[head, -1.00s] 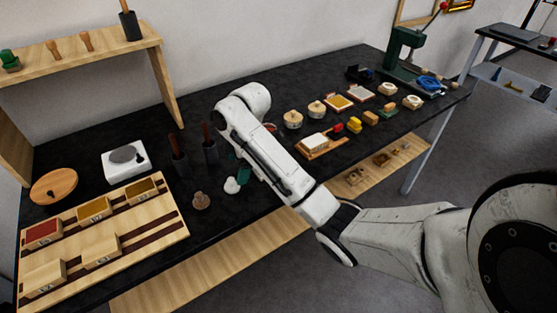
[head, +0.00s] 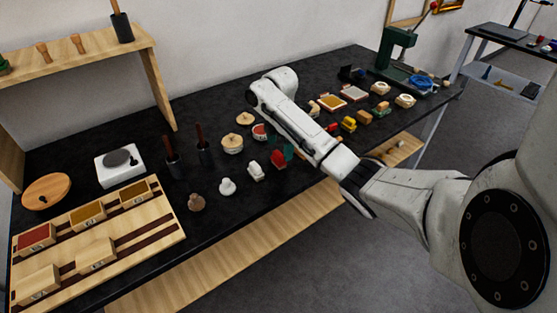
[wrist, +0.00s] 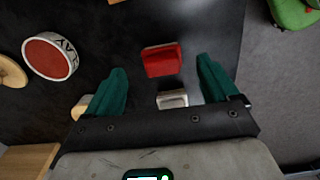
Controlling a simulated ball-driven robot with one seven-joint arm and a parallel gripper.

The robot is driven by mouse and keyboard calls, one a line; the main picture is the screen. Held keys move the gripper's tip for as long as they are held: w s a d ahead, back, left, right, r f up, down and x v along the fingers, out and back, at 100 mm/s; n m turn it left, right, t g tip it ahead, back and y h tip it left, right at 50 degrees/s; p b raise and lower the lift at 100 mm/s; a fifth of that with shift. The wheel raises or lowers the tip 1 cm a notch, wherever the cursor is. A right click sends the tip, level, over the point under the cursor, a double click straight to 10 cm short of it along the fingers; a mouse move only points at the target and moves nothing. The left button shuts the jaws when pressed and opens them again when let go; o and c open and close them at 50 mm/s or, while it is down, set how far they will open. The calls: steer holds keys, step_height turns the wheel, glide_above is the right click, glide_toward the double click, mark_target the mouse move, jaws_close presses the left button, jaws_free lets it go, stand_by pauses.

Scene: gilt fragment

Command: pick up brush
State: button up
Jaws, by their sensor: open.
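My gripper (wrist: 160,88) points down over the black table with its two green fingers spread apart and nothing held between them. In the wrist view a small red block-shaped piece (wrist: 162,60) lies between and slightly beyond the fingertips; it also shows in the head view (head: 277,158) beside the green fingers. A small pale piece (wrist: 172,99) lies between the fingers, nearer the palm. I cannot tell which of these is the brush. Two dark cups (head: 173,161) (head: 204,154) with upright brown handles stand farther left; their lower ends are hidden.
A round tin with a red top (wrist: 50,56) lies beside the gripper. A white piece (head: 256,172), a white knobbed piece (head: 227,187) and a brown knobbed piece (head: 196,203) stand near the front edge. A wooden tray (head: 150,245) fills the left; several small items line the right.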

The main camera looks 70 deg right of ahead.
mark_target(280, 153)
steer(key=shift+s+f+p, duration=0.15)
steer(key=shift+f+p, duration=0.25)
steer(key=shift+f, duration=1.95)
steer(key=c, duration=1.1)
steer(key=shift+c, duration=0.2)
steer(key=shift+r, duration=0.2)
steer(key=shift+r, duration=0.25)
step_height(280, 153, up, 2)
steer(key=shift+r+b, duration=0.15)
steer(key=shift+b, duration=0.45)
steer(key=s+a+r+p, duration=0.7)
steer(key=s+r, duration=0.3)
steer(key=s, duration=0.2)
steer(key=shift+p, duration=0.45)
